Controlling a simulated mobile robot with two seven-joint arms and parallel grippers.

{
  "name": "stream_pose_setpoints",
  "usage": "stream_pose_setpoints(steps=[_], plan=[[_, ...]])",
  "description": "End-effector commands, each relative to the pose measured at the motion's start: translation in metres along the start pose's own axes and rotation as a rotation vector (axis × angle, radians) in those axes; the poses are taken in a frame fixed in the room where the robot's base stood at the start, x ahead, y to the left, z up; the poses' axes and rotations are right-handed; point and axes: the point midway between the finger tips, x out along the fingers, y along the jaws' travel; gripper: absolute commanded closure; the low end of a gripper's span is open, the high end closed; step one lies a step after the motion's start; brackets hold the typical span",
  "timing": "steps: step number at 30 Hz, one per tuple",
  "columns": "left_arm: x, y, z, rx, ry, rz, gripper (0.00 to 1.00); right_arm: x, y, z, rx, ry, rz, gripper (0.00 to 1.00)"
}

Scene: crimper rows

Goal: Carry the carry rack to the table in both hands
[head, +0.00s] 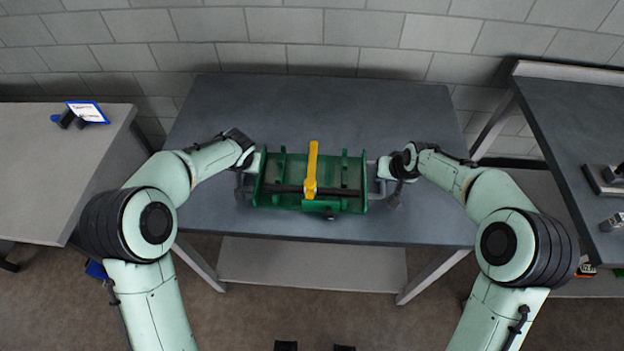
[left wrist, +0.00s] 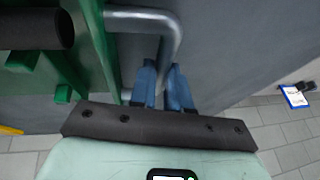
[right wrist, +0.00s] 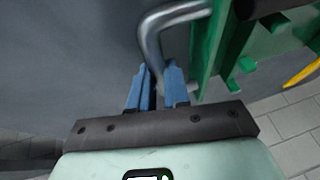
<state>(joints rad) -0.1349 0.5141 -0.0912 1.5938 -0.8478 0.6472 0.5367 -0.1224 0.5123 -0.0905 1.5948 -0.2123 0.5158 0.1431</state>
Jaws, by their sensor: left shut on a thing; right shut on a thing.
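The carry rack (head: 277,205) is a green tray with upright dividers, grey side handles, a black bar and a yellow piece (head: 312,170) across it. It is over the middle of the grey table (head: 320,100); I cannot tell whether its base touches the top. My left gripper (left wrist: 163,85) is shut on the rack's left handle (left wrist: 172,30). My right gripper (right wrist: 159,85) is shut on the rack's right handle (right wrist: 150,40). The rack looks level between both hands in the head view.
A light table (head: 40,175) with a blue-and-white card (head: 87,111) stands at the left. A dark bench (head: 575,130) with small metal items stands at the right. A block wall (head: 300,30) is behind the table. The tabletop around the rack is bare.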

Motion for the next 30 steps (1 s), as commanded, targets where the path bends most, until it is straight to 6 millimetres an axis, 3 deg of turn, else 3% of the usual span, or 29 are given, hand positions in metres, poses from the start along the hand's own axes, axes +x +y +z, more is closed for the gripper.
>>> stream_pose_setpoints(steps=[20,30], plan=[[-0.004,-0.002,-0.004,-0.002,0.008,-0.001,1.0,-0.004,-0.001,-0.005,0.0,0.008,-0.001,1.0],[-0.033,-0.009,-0.032,-0.006,0.031,-0.003,1.0,-0.033,-0.008,-0.032,-0.005,0.032,-0.003,1.0]])
